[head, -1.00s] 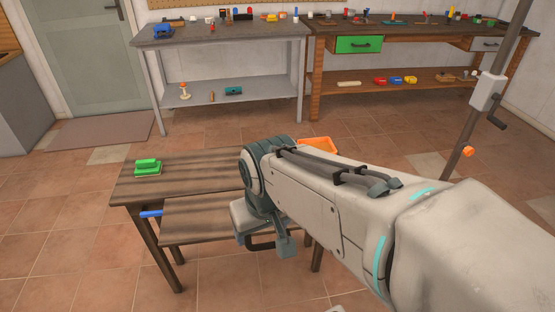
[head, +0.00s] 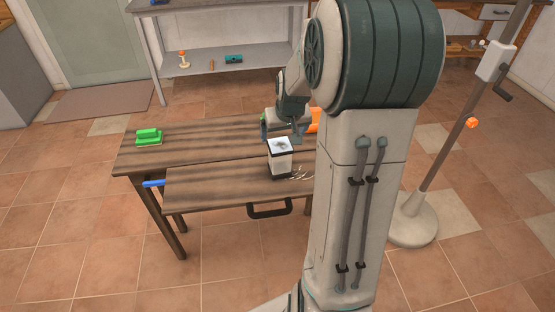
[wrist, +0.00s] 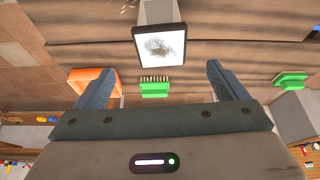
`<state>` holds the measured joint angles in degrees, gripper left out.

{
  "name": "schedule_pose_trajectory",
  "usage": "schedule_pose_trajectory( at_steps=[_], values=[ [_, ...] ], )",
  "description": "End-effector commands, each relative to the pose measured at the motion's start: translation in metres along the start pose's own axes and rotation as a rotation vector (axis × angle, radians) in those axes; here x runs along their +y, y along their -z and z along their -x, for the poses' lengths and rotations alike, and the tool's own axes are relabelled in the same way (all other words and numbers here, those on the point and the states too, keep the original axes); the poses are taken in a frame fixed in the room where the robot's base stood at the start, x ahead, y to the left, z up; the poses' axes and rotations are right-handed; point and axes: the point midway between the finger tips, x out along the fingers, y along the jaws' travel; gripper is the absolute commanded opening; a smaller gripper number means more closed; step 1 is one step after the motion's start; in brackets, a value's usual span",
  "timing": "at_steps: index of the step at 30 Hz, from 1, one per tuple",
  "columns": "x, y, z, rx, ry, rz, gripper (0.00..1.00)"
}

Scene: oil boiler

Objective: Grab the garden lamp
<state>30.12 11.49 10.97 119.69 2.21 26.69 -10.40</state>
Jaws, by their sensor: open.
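The garden lamp (head: 280,158) looks like a small lantern with pale sides and a black-framed top. It stands upright on the lower front board of the wooden table. My gripper (head: 283,132) is just behind and above it in the head view, pointing down, partly hidden by the lamp and my arm. In the wrist view, the lamp (wrist: 158,44) is at the top centre, beyond the fingertips. My gripper (wrist: 157,76) is open there, with nothing between its fingers that I can see it touching.
An orange bin (head: 314,121) is partly hidden behind my arm. Small pale pieces (head: 300,173) lie right of the lamp. A black handle (head: 270,210) sticks out in front. A pole stand (head: 412,222) is at right.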

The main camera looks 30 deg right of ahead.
Motion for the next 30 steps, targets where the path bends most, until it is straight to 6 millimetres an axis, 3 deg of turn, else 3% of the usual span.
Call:
schedule_pose_trajectory(
  at_steps=[3,9,17,30],
  values=[
    [-0.001,-0.002,-0.025,-0.006,0.003,0.002,0.93],
    [-0.002,-0.001,-0.054,-0.004,0.002,0.003,0.93],
    [-0.001,-0.001,-0.069,-0.002,0.001,0.002,0.93],
    [-0.002,-0.003,-0.115,-0.001,0.0,0.002,0.93]
  ],
)
